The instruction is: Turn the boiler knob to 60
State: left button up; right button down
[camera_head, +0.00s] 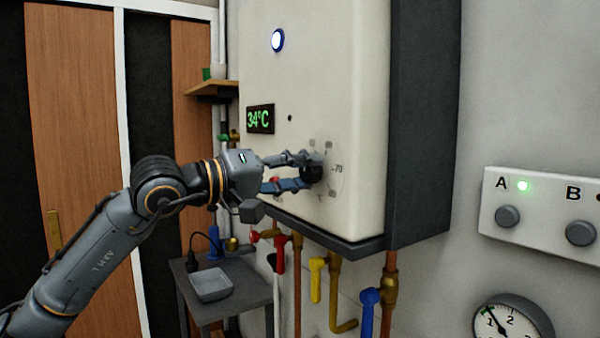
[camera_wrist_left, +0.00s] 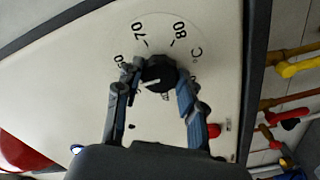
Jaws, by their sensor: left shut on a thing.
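The boiler (camera_head: 320,90) is a large cream box with dark sides on the wall. Its black round knob (camera_head: 313,170) sits low on the front panel inside a printed dial, and its display (camera_head: 260,119) reads 34°C. In the left wrist view the knob (camera_wrist_left: 159,70) lies between the fingers of my left gripper (camera_wrist_left: 158,86), which is shut on it. A pale mark on the knob points to the lower left, below the partly hidden 60 (camera_wrist_left: 118,60); the 70 and 80 are clear. My left gripper (camera_head: 303,172) partly covers the dial in the head view.
Pipes with red, yellow (camera_head: 317,278) and blue (camera_head: 369,300) valve handles hang below the boiler. A small table (camera_head: 222,300) with a grey tray stands under my arm. A switch panel (camera_head: 545,215) marked A and B and a gauge (camera_head: 510,325) are at right.

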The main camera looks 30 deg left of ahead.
pick_arm(q)
jog(key=m, duration=0.5)
jog(key=shift+f+m, duration=0.1)
jog(key=shift+m, duration=0.2)
dwell(0.4)
jog(key=o, duration=1.2)
